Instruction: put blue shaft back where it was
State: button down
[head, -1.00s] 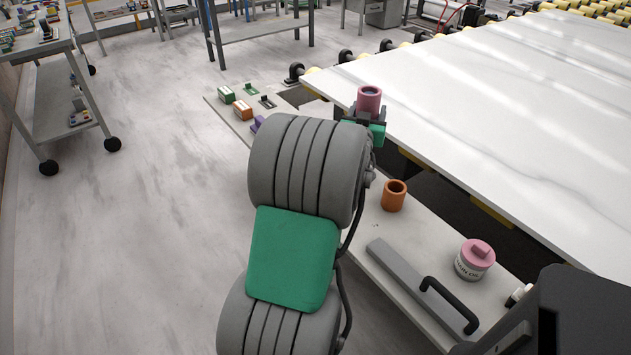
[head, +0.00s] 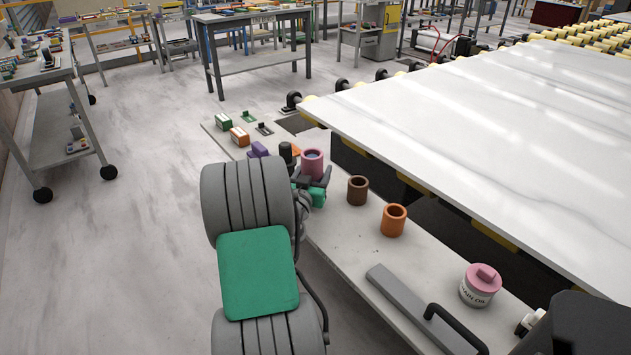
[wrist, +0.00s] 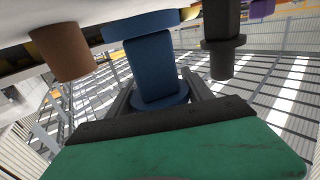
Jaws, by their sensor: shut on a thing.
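The blue shaft (wrist: 153,70) is between my gripper's fingers in the wrist view, which looks upside down. It has a wide blue flange at each end of its visible part. My gripper (head: 312,184) is shut on it, low over the grey board (head: 345,238). A pink cylinder (head: 312,163) with a bluish inside shows at my gripper in the head view; how it joins the shaft is hidden. In the wrist view, the shaft's upper-picture end is close to the pale surface; I cannot tell whether it touches.
A black shaft (head: 286,153) stands left of my gripper. A brown cup (head: 357,190) and orange cup (head: 393,220) stand right of it. A pink-lidded tin (head: 480,286) and grey bar (head: 410,303) are farther along. The white slab (head: 470,130) borders the board.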

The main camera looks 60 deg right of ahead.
jog(key=shift+s+f, duration=0.1)
jog(key=shift+f, duration=1)
jog(key=shift+f, duration=0.1)
jog(key=shift+c, duration=2.1)
grip_release()
